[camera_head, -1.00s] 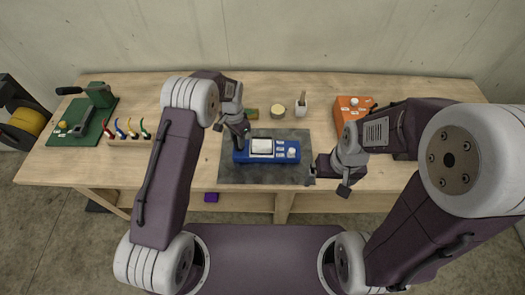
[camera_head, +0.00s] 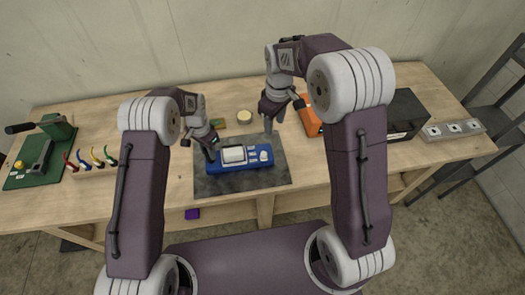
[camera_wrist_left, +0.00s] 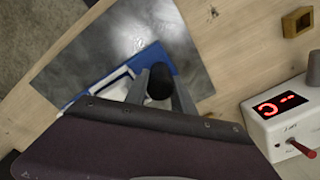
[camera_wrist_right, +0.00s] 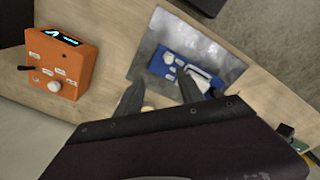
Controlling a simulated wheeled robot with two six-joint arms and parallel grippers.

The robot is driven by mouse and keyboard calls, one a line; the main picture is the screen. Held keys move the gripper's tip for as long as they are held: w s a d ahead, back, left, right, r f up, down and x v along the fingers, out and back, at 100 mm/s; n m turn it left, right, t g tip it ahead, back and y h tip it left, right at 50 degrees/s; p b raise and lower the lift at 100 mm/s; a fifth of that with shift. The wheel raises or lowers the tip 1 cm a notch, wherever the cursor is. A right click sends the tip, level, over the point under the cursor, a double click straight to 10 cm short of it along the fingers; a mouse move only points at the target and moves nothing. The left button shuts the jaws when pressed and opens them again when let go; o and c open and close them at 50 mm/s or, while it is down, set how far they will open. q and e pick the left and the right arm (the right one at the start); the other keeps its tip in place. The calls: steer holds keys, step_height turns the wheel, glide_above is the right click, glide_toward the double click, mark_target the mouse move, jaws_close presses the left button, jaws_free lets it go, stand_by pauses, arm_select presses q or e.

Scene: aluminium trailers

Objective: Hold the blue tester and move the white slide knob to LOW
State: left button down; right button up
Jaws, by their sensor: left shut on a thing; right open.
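The blue tester (camera_head: 215,166) lies on a dark grey mat (camera_head: 275,178), with a pale screen and a white knob (camera_head: 264,154) at its right end. The tester's knob also shows in the right wrist view (camera_wrist_right: 168,58); its setting is too small to read. My left gripper (camera_head: 212,152) is shut on the tester's left end; in the left wrist view the fingers (camera_wrist_left: 160,88) cover part of the blue body (camera_wrist_left: 153,56). My right gripper (camera_head: 271,120) is open and empty, above and behind the tester's right end, apart from it.
An orange box (camera_wrist_right: 62,58) with a white knob and a black box (camera_head: 403,115) stand to the right. A white box with a red display (camera_wrist_left: 288,112) is near my left gripper. Coloured levers (camera_head: 97,160) and a green device (camera_head: 45,150) stand at left. The front mat is clear.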

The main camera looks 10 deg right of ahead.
mark_target(264, 153)
steer(key=shift+n+g, duration=0.4)
steer(key=a+f, duration=0.1)
steer(key=f, duration=0.4)
steer(key=a+f, duration=0.1)
steer(key=f, duration=0.5)
steer(key=w+a+f, duration=0.1)
steer(key=f, duration=0.5)
steer(key=shift+w+f, duration=0.1)
steer(key=shift+f, duration=0.05)
jaws_close()
stand_by(0.4)
